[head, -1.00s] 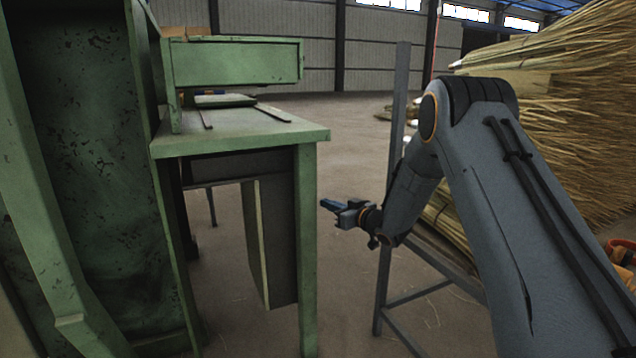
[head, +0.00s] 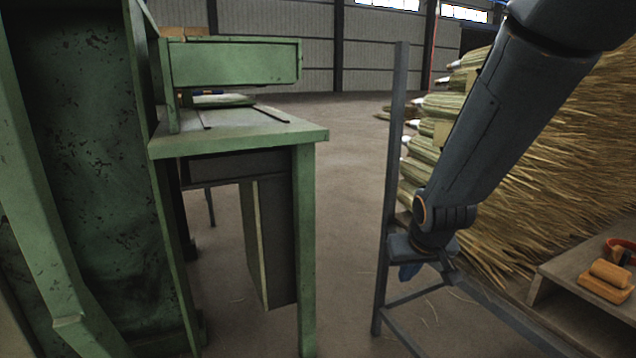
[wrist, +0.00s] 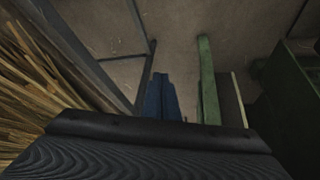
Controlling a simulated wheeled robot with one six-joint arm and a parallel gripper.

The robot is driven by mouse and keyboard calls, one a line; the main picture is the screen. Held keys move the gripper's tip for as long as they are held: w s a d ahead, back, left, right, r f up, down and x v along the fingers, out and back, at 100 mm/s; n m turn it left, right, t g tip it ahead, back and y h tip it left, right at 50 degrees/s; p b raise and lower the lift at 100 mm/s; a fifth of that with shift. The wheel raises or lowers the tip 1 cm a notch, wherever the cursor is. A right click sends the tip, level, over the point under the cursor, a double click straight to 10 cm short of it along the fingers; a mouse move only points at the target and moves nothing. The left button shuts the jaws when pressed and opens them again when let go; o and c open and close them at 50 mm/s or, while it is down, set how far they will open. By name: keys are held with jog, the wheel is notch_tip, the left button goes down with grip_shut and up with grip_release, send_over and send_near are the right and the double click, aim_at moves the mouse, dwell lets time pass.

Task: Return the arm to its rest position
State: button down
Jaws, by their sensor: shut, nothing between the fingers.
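My arm (head: 500,130) reaches down from the upper right in the head view, in front of the broom stack. My gripper (head: 410,271) hangs at its lower end beside the grey metal frame, mostly hidden behind my wrist, with only a bit of blue finger showing. In the wrist view my gripper (wrist: 162,78) shows two blue fingers side by side, shut with nothing between them. They point down over the brown floor, apart from the green machine.
A green machine with a table (head: 240,140) stands on the left. A grey metal post (head: 393,150) rises near my gripper. Stacked broom straw (head: 560,170) fills the right. A low bench (head: 570,285) holds a wooden block (head: 607,280). The floor (head: 345,200) between is clear.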

jog(key=s+f+m+g, duration=0.1)
jog(key=s+g, duration=0.2)
jog(key=s, duration=1.2)
jog(key=s+a+r+n+g, duration=0.1)
jog(key=s+a+n, duration=0.1)
jog(key=s+a, duration=0.35)
jog(key=s+a+r+n+g+y, duration=0.1)
jog(key=s+a+n, duration=0.15)
jog(key=a, duration=0.65)
jog(key=s+a+r+n+g, duration=0.1)
jog(key=s+a+n, duration=0.1)
jog(key=s+a, duration=0.4)
jog(key=d+r+m+p, duration=0.3)
jog(key=d+r+p, duration=0.7)
jog(key=r+p, duration=0.3)
jog(key=d+r+m+p, duration=0.3)
jog(key=d+r+p, duration=0.7)
jog(key=p, duration=0.7)
notch_tip(320, 180, up, 4)
jog(key=shift+w+f+h+p, duration=0.2)
jog(key=shift+h+p, duration=0.1)
jog(key=shift+h, duration=0.1)
jog(key=shift+m, duration=0.25)
